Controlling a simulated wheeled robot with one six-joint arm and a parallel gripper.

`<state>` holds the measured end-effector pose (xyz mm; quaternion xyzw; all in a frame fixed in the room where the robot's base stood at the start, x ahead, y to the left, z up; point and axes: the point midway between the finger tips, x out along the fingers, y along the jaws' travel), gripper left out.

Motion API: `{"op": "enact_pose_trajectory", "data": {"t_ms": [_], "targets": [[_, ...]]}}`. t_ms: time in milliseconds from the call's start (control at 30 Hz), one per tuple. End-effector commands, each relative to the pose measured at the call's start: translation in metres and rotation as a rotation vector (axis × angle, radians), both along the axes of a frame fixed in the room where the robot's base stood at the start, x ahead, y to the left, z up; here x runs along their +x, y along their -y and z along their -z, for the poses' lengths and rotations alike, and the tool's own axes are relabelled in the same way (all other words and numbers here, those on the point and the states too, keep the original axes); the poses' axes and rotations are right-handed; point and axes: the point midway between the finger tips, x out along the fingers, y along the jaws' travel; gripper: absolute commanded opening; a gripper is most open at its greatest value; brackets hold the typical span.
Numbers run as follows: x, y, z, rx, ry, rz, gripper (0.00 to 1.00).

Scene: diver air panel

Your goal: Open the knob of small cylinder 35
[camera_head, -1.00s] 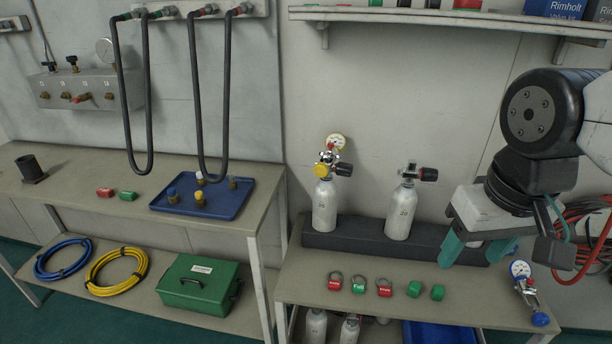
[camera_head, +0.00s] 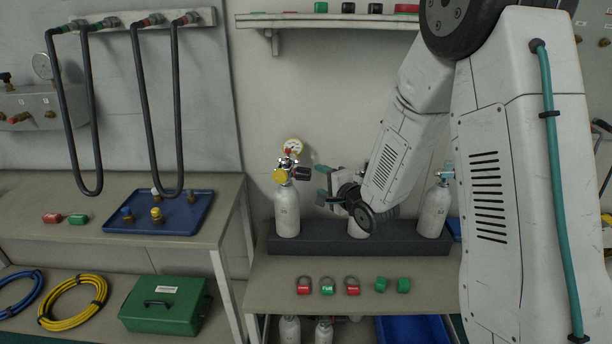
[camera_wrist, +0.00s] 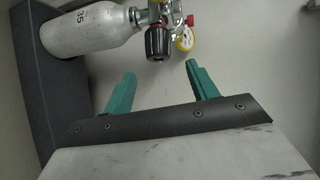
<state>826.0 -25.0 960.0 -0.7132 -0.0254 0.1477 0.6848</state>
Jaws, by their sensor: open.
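Small cylinder 35 (camera_head: 287,212) stands upright at the left end of the dark rack, with a yellow-rimmed gauge and a regulator on top. Its number 35 reads in the wrist view (camera_wrist: 90,33). Its dark ribbed knob (camera_head: 301,174) points right, toward my gripper (camera_head: 320,184). In the wrist view the knob (camera_wrist: 158,42) shows just beyond the gap between the teal fingers of my gripper (camera_wrist: 161,68). The jaws are apart and empty, and no contact with the knob shows.
A middle cylinder (camera_head: 356,228) is partly hidden behind my gripper and wrist. A right cylinder (camera_head: 434,212) stands in the same rack (camera_head: 330,243). The wall is close behind.

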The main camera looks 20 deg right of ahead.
Motion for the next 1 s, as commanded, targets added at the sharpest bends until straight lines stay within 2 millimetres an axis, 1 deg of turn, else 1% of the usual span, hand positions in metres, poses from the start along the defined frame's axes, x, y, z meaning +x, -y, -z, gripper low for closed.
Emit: {"op": "enact_pose_trajectory", "data": {"t_ms": [33, 67, 167, 267, 367, 600, 700, 833, 1000], "targets": [[0.001, -0.002, 0.007, 0.055, 0.016, -0.007, 0.58], [0.002, -0.003, 0.009, 0.083, 0.027, -0.012, 0.58], [0.003, -0.005, 0.012, 0.148, 0.052, -0.021, 0.58], [0.009, -0.008, 0.013, 0.171, 0.061, -0.026, 0.58], [0.021, -0.012, 0.013, 0.171, 0.062, -0.027, 0.58], [0.058, -0.022, 0.016, 0.171, 0.062, -0.025, 0.58], [0.069, -0.026, 0.017, 0.17, 0.061, -0.025, 0.58], [0.076, -0.028, 0.017, 0.17, 0.062, -0.025, 0.58], [0.077, -0.028, 0.017, 0.169, 0.061, -0.024, 0.58]]}}
